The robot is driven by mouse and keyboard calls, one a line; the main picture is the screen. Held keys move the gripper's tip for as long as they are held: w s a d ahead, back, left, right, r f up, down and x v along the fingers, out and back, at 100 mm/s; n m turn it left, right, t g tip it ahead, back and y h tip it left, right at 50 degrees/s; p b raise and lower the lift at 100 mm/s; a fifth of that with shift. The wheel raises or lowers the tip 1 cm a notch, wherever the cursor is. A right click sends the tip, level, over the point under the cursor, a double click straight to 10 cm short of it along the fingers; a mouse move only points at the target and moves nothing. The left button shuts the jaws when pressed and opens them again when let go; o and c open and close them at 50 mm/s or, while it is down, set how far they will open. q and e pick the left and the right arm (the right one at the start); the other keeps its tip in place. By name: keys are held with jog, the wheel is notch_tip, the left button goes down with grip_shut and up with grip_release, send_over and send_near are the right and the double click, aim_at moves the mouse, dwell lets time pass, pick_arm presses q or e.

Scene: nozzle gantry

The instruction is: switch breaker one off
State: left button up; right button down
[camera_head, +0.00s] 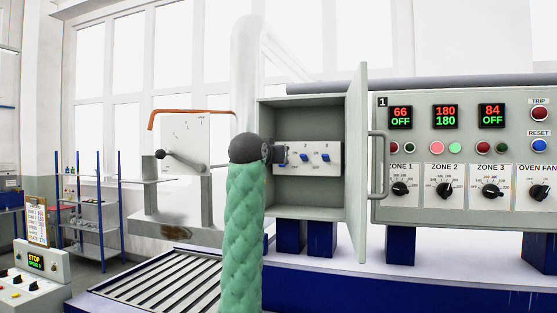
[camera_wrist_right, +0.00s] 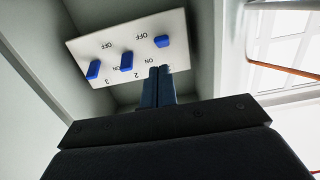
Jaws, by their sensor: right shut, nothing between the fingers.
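The breaker panel (camera_head: 335,160) is a white plate inside an open grey box, with blue switches in a row. In the right wrist view the panel (camera_wrist_right: 82,46) appears upside down. Breaker one (camera_wrist_right: 162,41) looks shorter than the others and sits toward the OFF side. Breaker two (camera_wrist_right: 127,61) and breaker three (camera_wrist_right: 94,70) look alike and stand farther to the ON side. My right gripper (camera_wrist_right: 160,72) is shut and empty, its tips at breaker one's ON side, apparently clear of the lever. In the head view this gripper (camera_head: 283,154) partly covers breaker one. My left gripper is not in view.
The box's open door (camera_head: 357,150) stands out at the right. A control panel (camera_head: 462,210) with zone dials is beyond it. The box wall (camera_head: 295,103) surrounds the breakers closely. A lever plate (camera_head: 188,135) and an orange rod (camera_head: 190,112) are at the left.

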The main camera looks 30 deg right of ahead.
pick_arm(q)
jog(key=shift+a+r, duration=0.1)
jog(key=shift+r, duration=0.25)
pick_arm(e)
jog(key=shift+v, duration=1.2)
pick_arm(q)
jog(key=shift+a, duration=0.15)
pick_arm(e)
jog(key=shift+a, duration=0.15)
